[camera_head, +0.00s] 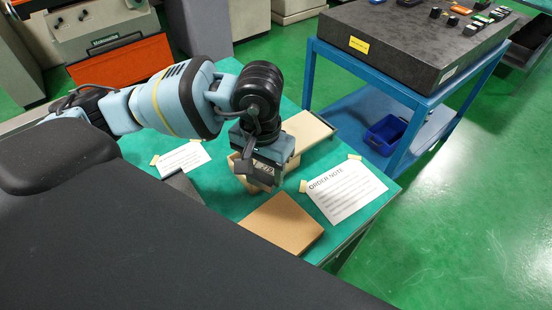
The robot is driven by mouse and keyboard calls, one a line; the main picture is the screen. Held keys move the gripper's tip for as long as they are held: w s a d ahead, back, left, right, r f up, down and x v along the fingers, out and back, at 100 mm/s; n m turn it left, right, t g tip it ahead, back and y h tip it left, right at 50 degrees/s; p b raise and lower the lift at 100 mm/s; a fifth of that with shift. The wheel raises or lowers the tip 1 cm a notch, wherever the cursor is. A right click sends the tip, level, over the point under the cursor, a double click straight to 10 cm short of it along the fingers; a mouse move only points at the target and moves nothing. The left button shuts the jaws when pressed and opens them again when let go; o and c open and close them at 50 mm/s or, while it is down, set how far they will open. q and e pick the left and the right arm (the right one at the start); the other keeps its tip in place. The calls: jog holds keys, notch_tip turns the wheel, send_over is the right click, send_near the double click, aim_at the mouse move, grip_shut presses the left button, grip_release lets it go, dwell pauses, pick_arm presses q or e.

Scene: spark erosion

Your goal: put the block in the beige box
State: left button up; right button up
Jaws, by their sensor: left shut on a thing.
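My left gripper (258,178) points down over the green-topped table and is shut on the block (264,171). Only a small greyish part of the block shows between the fingers. A small beige box (237,168) is directly under and around the gripper's tips, partly hidden by them. I cannot tell whether the block touches the box or its floor. My right gripper is out of view.
Order note sheets lie to the right (344,190) and left (182,158) on the table (228,206). A brown board (282,225) lies in front, and a beige flat tray (308,131) behind. A blue cart (400,150) with a dark stone plate stands beyond.

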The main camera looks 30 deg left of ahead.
pick_arm(q)
jog(key=shift+w, duration=0.1)
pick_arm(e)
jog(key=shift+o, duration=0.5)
pick_arm(q)
jog(key=n, duration=0.1)
jog(key=w+n, duration=0.1)
jog(key=n, duration=0.1)
jog(key=shift+a+f, duration=0.15)
jog(key=shift+a, duration=0.2)
jog(key=w+a+f+n, duration=0.1)
jog(key=w+a+n, duration=0.2)
jog(key=n, duration=1.1)
jog(key=w+a+f+n+b, duration=0.1)
jog(key=w+a+n, duration=0.3)
jog(key=w+n, duration=0.4)
jog(key=f+n, duration=0.1)
jog(key=n, duration=0.5)
jog(key=shift+n, duration=0.3)
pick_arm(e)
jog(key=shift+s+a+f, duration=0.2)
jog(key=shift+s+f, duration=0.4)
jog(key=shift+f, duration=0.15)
pick_arm(q)
notch_tip(320, 180, down, 5)
jog(key=shift+f, duration=2.5)
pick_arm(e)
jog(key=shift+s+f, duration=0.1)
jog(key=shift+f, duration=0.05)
